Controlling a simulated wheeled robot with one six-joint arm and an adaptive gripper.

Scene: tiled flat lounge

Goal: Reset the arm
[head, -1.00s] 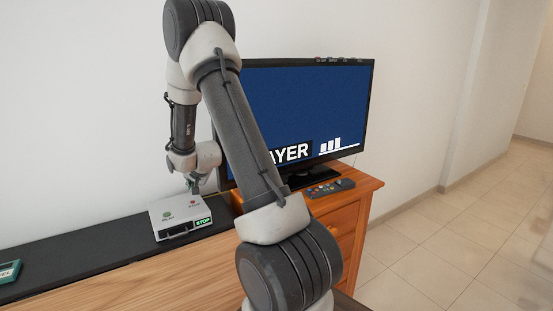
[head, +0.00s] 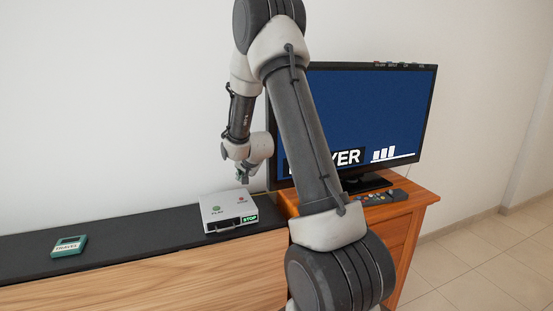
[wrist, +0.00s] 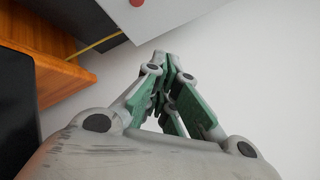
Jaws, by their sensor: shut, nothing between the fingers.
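My gripper (head: 243,178) hangs from my raised arm, just above a light grey player box (head: 228,212) with a green and a red button and a green STOP label. In the wrist view, my gripper (wrist: 165,72) has its green-padded fingers closed together with nothing between them. The box's pale surface and a red button (wrist: 137,2) show at the top of that view. The gripper looks apart from the box.
A monitor (head: 385,115) with a blue screen stands on a wooden cabinet (head: 408,210), partly hidden by my arm. A remote (head: 384,197) lies before it. A green device (head: 69,246) lies left on the black-topped sideboard (head: 130,238). Tiled floor is clear at right.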

